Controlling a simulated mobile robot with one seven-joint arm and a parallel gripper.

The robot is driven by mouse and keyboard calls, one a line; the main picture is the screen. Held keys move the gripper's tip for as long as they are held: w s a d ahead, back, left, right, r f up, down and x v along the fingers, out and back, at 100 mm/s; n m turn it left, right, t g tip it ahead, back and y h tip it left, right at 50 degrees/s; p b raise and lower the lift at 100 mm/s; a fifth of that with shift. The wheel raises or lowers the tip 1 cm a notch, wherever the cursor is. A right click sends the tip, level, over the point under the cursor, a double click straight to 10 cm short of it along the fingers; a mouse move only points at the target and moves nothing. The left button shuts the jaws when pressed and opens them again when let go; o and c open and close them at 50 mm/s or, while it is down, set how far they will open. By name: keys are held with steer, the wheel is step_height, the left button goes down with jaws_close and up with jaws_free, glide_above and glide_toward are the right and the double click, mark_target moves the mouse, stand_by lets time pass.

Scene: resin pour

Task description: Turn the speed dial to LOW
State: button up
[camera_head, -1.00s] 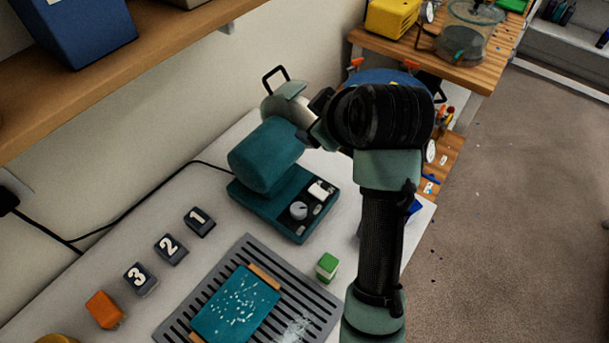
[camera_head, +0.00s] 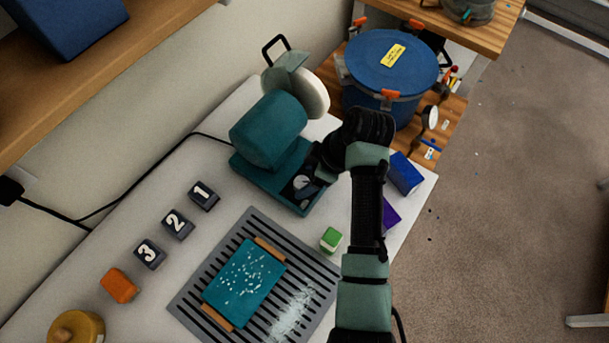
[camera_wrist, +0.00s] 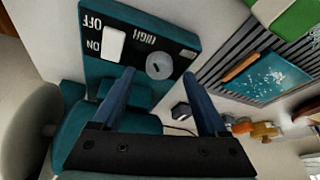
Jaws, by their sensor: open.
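The speed dial (camera_wrist: 159,66) is a round grey knob on the teal machine's black control panel (camera_wrist: 130,38). In the wrist view a "HIGH" label lies beside it and a white switch (camera_wrist: 113,44) sits by "ON" and "OFF". In the head view the dial (camera_head: 301,184) shows just left of my gripper (camera_head: 312,172). My gripper (camera_wrist: 163,84) is open and empty, with its two blue fingers reaching toward the panel on either side of the dial. I cannot tell whether they touch it. No LOW label is readable; the dial's pointer is too small to read surely.
A grey slatted rack (camera_head: 190,300) with a teal board (camera_head: 244,284) lies in front of the machine. A green-and-white block (camera_head: 330,240) stands near my arm. Number tiles (camera_head: 177,223) line the left. A blue-lidded pot (camera_head: 375,62) stands behind.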

mark_target(302, 184)
steer(key=shift+x, duration=1.1)
jaws_close()
